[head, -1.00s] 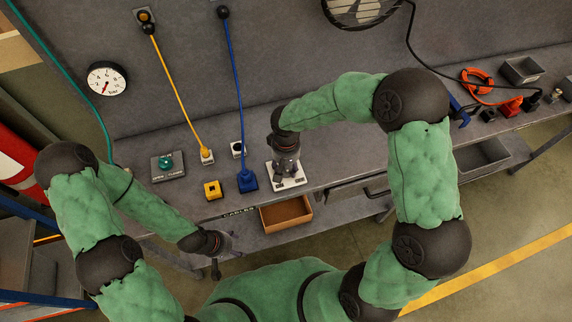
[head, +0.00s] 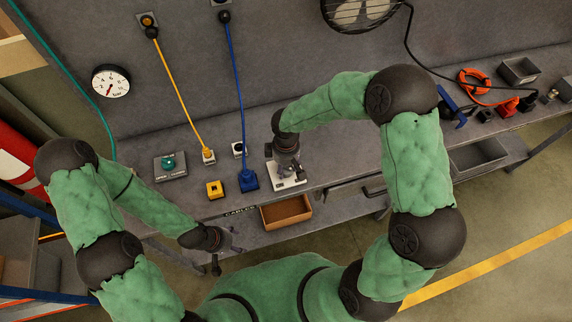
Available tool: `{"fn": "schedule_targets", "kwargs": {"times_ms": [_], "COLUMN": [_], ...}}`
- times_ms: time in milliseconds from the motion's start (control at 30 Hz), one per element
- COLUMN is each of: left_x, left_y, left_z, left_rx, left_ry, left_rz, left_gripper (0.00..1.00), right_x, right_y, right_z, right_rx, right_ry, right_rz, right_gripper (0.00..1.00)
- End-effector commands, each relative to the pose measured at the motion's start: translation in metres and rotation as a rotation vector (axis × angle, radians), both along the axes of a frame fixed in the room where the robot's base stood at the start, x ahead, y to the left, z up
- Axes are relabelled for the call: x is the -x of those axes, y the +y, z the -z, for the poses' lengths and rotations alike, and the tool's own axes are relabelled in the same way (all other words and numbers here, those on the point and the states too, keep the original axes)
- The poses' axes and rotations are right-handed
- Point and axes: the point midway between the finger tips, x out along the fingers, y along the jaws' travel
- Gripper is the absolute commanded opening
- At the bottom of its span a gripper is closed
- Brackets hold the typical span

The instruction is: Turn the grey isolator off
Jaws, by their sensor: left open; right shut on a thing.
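The isolator's pale plate (head: 291,184) lies on the bench, right of the blue plug block. My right gripper (head: 287,170) points down over it and is shut on the isolator's handle, which is mostly hidden under the fingers. The handle's exact angle cannot be made out. My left gripper (head: 231,242) is open and empty, low in front of the bench edge, well away from the isolator.
On the bench to the left are a blue block (head: 248,181) with a blue cable, a yellow block (head: 214,189) and a grey box (head: 170,166) with a green knob. An open drawer (head: 286,213) sits below the bench edge.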

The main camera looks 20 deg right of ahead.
Motion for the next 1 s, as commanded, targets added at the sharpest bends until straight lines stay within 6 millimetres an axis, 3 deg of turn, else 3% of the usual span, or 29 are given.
{"fn": "schedule_targets", "kwargs": {"times_ms": [600,633,700,1000], "left_x": [0.0,0.0,0.0,-0.0001], "left_y": [0.0,0.0,0.0,0.0], "left_z": [-0.0015,-0.0015,-0.0015,-0.0015], "left_rx": [0.0,0.0,0.0,0.0], "left_ry": [0.0,0.0,0.0,0.0], "left_rz": [0.0,0.0,0.0,0.0], "left_gripper": [0.65,0.65,0.65,0.65], "right_x": [-0.0001,-0.0001,-0.0001,-0.0001], "right_y": [0.0003,0.0003,0.0002,0.0001], "right_z": [0.0001,0.0001,0.0001,-0.0001], "right_rx": [-0.001,-0.001,-0.001,0.0], "right_ry": [-0.001,-0.001,-0.001,0.0], "right_rz": [-0.04,-0.04,-0.039,-0.038], "right_gripper": [0.15,0.56,0.71,0.71]}}
